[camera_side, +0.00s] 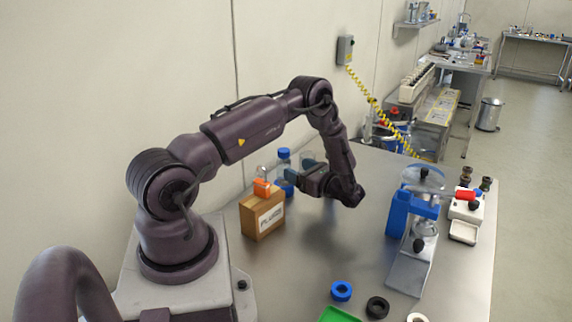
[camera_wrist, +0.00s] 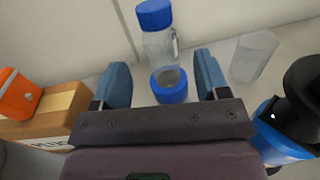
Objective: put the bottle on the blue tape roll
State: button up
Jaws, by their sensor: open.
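A clear bottle with a blue cap (camera_wrist: 158,42) stands upright near the wall; it also shows in the side view (camera_side: 284,155), behind the orange-topped box. My gripper (camera_wrist: 163,83) is open and empty, low over the back of the table; it also shows in the side view (camera_side: 291,180). The bottle stands beyond its fingertips, apart from them. A round blue-rimmed thing with a grey middle (camera_wrist: 170,88) shows between the fingers; I cannot tell what it is. The blue tape roll (camera_side: 341,291) lies flat and bare at the table's front.
A cardboard box (camera_side: 263,213) with an orange item (camera_side: 262,187) stands left of my gripper in the wrist view. A translucent cup (camera_wrist: 254,55) and a black-and-blue object (camera_wrist: 285,140) are to its right. Black (camera_side: 377,307) and white (camera_side: 417,317) rolls lie near the blue one. The middle table is clear.

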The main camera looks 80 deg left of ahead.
jog(key=shift+v, duration=2.1)
